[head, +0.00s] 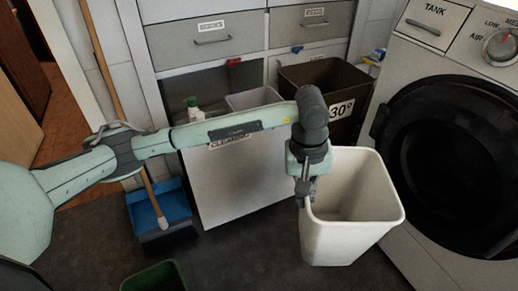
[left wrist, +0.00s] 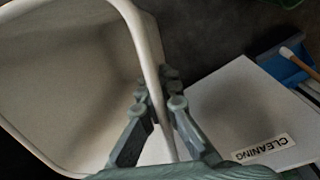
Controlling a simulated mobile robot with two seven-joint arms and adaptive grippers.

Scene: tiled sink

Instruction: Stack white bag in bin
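A white, open-topped bin (head: 345,240) stands or hangs in front of the washing machine, slightly tilted; I cannot tell if it touches the floor. Its inside looks empty. My left gripper (head: 303,192) points down at the bin's left rim. In the left wrist view its two fingers (left wrist: 157,100) straddle the rim of the white bin (left wrist: 80,75), one inside and one outside, with the tips closed against the wall. A dark green bin (head: 155,277) is partly visible at the bottom edge; its inside is mostly cut off. I see no separate white bag. My right gripper is out of view.
The washing machine (head: 450,165) stands close on the right. A white panel labelled CLEANING (head: 240,180) is behind my arm, with a brown bin (head: 325,85) behind it. A blue dustpan (head: 165,210) and broomstick are at left.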

